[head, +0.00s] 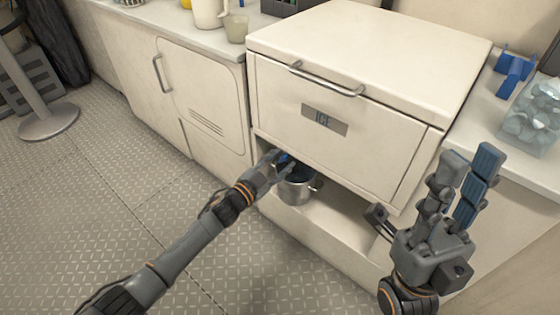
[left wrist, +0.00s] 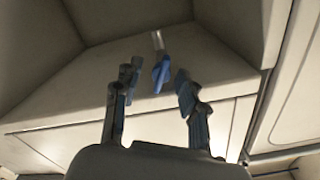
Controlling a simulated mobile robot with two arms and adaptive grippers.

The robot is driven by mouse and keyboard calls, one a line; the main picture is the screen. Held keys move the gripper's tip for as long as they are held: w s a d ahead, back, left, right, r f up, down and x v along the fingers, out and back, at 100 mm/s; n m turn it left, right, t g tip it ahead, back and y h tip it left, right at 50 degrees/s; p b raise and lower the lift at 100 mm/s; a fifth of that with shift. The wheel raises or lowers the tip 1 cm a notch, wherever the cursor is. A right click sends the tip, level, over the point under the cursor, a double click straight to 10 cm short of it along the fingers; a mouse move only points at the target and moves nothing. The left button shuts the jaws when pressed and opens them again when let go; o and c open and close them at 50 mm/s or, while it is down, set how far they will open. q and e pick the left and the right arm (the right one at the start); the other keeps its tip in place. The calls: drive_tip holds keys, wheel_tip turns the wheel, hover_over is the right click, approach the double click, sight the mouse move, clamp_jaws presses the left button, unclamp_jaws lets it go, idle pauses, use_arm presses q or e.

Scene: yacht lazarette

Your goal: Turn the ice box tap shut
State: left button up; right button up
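The ice box (head: 335,60) is a cream chest with a bar handle and an "ICE" plate. Its tap shows as a blue handle on a short metal stem under the box's recess in the left wrist view (left wrist: 161,73). In the head view my left gripper (head: 280,163) is at the front of the recess and hides most of the tap. In the wrist view my left gripper (left wrist: 155,85) is open, with its fingers apart on either side of the blue handle and no visible contact. My right gripper (head: 425,186) is open and empty, right of the recess.
A metal pot (head: 297,188) stands in the recess just below my left gripper. A locker door (head: 205,95) is left of the box. A clear bin (head: 530,120) and a blue object (head: 514,68) are on the right counter. The floor at left is mostly free.

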use_arm(q)
drive_tip(key=n+b, duration=0.2)
drive_tip(key=n, duration=0.3)
drive_tip(key=shift+a+f, duration=0.1)
drive_tip(key=p+v, duration=0.6)
drive_tip(key=v, duration=0.7)
drive_tip(key=s+d+r+t+h, duration=0.1)
drive_tip(key=s+r, duration=0.3)
drive_tip(key=r, duration=0.4)
drive_tip(key=s+d+r+t+h+b, duration=0.1)
drive_tip(key=s+d+r+t+h, duration=0.1)
drive_tip(key=r, duration=0.6)
drive_tip(key=s+d+r+t+h+b, duration=0.1)
drive_tip(key=s+d+r+t+h, duration=0.1)
drive_tip(key=s+r, duration=0.4)
drive_tip(key=shift+s+r+m+t+h, duration=0.45)
drive_tip(key=shift+r+h, duration=0.45)
drive_tip(key=shift+r, duration=0.5)
drive_tip(key=shift+w+d, duration=0.1)
